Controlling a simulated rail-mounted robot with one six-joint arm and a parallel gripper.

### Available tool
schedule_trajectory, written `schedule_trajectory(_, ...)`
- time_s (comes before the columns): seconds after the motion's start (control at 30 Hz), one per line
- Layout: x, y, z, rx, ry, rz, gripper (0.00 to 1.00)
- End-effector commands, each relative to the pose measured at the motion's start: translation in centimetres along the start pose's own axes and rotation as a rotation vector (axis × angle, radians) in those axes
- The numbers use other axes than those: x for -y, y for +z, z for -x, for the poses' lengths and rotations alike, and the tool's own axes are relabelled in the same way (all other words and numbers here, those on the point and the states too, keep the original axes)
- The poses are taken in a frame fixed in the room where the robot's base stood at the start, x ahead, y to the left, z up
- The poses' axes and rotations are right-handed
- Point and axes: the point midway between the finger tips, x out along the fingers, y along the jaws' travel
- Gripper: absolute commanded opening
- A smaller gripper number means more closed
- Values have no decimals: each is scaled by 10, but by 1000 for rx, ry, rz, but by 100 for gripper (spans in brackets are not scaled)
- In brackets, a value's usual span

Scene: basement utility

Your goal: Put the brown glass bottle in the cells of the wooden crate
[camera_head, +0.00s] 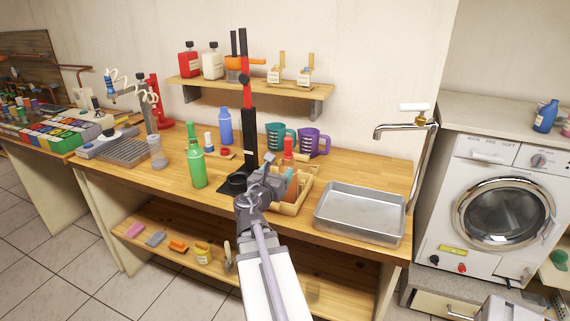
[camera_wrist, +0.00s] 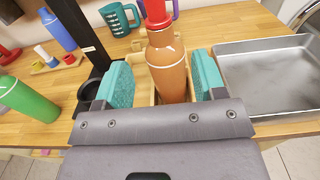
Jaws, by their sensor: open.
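The brown glass bottle (camera_wrist: 168,68) with a red cap stands upright within the wooden crate (camera_wrist: 247,43) on the workbench. In the head view the bottle (camera_head: 292,187) is partly hidden by my gripper, and the crate (camera_head: 291,209) shows around it. Its base and the cell floor are hidden. My gripper (camera_wrist: 163,80) is open, with one teal finger pad on each side of the bottle. A small gap seems to show between the bottle and each pad. The gripper also shows in the head view (camera_head: 274,184).
A grey metal tray (camera_head: 360,212) lies right of the crate. A black and red stand (camera_head: 249,130) rises close on the left. A green bottle (camera_head: 196,165) stands further left. Teal (camera_head: 280,138) and purple (camera_head: 315,142) jugs stand behind, under a shelf (camera_head: 250,87).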

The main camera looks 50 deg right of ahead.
Motion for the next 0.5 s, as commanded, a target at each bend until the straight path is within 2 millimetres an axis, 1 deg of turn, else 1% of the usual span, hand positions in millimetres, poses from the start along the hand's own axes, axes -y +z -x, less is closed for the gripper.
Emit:
schedule_trajectory(0.03,1,0,13,0,2,0,64)
schedule_trajectory(0.13,1,0,26,0,1,0,64)
schedule_trajectory(0.23,0,0,31,0,0,0,64)
schedule_trajectory(0.43,0,0,31,-1,-1,-4,64)
schedule_trajectory(0.47,-2,-1,32,-8,-2,-20,64)
schedule_trajectory(0.5,-6,-5,36,-27,-5,-72,64)
